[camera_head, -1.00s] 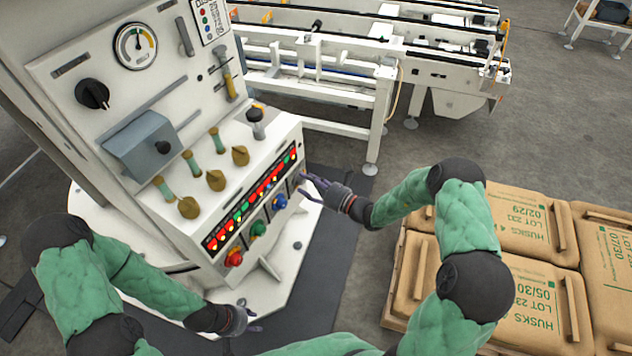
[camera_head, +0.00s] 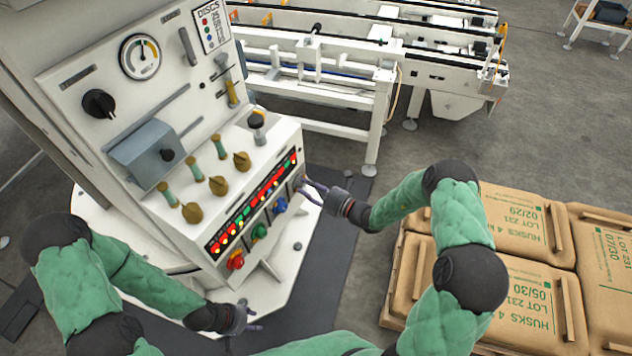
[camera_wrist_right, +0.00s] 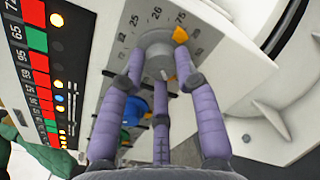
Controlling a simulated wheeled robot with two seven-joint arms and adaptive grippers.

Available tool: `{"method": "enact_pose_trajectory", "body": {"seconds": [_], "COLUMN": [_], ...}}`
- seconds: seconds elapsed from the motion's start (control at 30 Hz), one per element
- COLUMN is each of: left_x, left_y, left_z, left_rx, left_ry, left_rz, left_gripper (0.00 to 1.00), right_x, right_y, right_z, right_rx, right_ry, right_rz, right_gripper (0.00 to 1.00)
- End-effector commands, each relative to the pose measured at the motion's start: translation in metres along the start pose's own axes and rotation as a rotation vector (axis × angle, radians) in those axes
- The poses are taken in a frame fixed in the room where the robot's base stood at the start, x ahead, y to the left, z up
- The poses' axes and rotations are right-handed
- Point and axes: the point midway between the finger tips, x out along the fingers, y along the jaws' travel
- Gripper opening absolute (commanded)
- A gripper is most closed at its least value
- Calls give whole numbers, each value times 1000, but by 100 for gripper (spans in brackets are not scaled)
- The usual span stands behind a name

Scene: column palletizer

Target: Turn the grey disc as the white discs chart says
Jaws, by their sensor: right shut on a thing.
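The grey disc (camera_wrist_right: 157,43) shows in the right wrist view, with an orange mark (camera_wrist_right: 180,35) at its upper right edge and numbers around it on the panel. My right gripper (camera_wrist_right: 158,82) has its fingers around the disc's near side and is shut on it. In the head view the right gripper (camera_head: 307,188) is at the right end of the panel's lower face, and its fingers mostly hide the disc. The white discs chart (camera_head: 211,27) is at the panel's top; its small print is not legible. My left gripper (camera_head: 246,316) is open and empty, low in front of the console.
Red (camera_head: 235,261), green (camera_head: 259,231) and blue (camera_head: 280,206) knobs line the lower face, below a strip of lit numbers (camera_head: 240,215). Levers (camera_head: 218,185) stand on the ledge above. A pallet of sacks (camera_head: 540,300) lies to the right.

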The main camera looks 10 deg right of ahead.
Motion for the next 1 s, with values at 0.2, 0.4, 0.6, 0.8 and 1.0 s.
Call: {"method": "enact_pose_trajectory", "body": {"seconds": [0.2,0.4,0.6,0.8,1.0], "left_x": [-25,-40,-51,-59,-63], "left_y": [9,14,18,21,22], "left_z": [1,2,2,2,2], "left_rx": [0,0,0,0,0], "left_ry": [0,0,0,0,0], "left_rz": [0,0,0,0,0], "left_gripper": [40,40,40,40,40], "right_x": [0,1,1,1,1], "right_y": [0,-1,-3,-4,-5], "right_z": [10,11,11,11,11], "right_rx": [192,380,550,684,770], "right_ry": [-4,1,7,11,13], "right_rz": [-2,-3,-4,-6,-7], "right_gripper": [0,0,0,0,0]}}
